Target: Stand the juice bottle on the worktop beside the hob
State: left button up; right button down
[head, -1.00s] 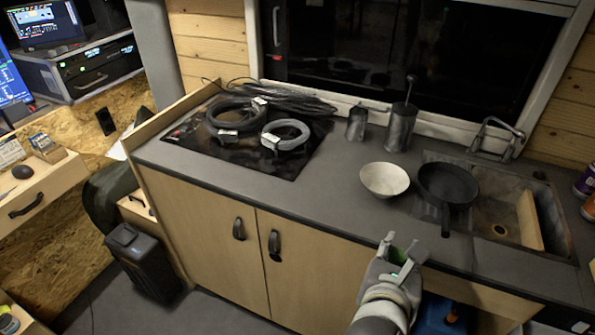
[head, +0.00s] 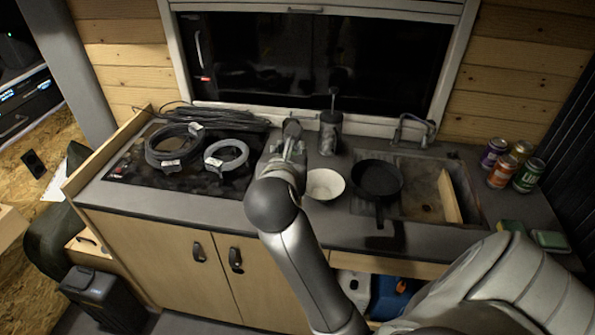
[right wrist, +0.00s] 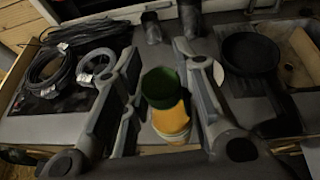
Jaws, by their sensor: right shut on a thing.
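My right gripper (head: 287,152) reaches over the worktop (head: 225,208) between the hob and the white bowl. In the right wrist view the gripper (right wrist: 167,85) is shut on the juice bottle, which has a green cap (right wrist: 161,82) and an orange body (right wrist: 172,121). The bottle is hidden in the head view behind my gripper and arm, and I cannot tell whether its base touches the worktop. The black hob (head: 125,172) lies left of the gripper. My left gripper is in neither view.
Coiled cables (head: 172,147) lie on the hob. The white bowl (head: 325,184) and a dark pan (head: 377,180) are right of the gripper. A metal mug (head: 292,127) and a tall canister (head: 329,138) stand behind. Several cans (head: 502,170) stand far right.

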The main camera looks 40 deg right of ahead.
jog(key=w+d+f+p, duration=0.3)
jog(key=w+d+f, duration=0.1)
jog(key=w+f, duration=0.8)
jog(key=shift+w+f, duration=0.4)
jog(key=shift+w, duration=0.35)
jog(key=c, duration=1.6)
grip_release()
jog(key=shift+f, duration=0.2)
jog(key=o, duration=0.5)
jog(key=shift+c, duration=0.2)
jog(key=shift+r, duration=0.1)
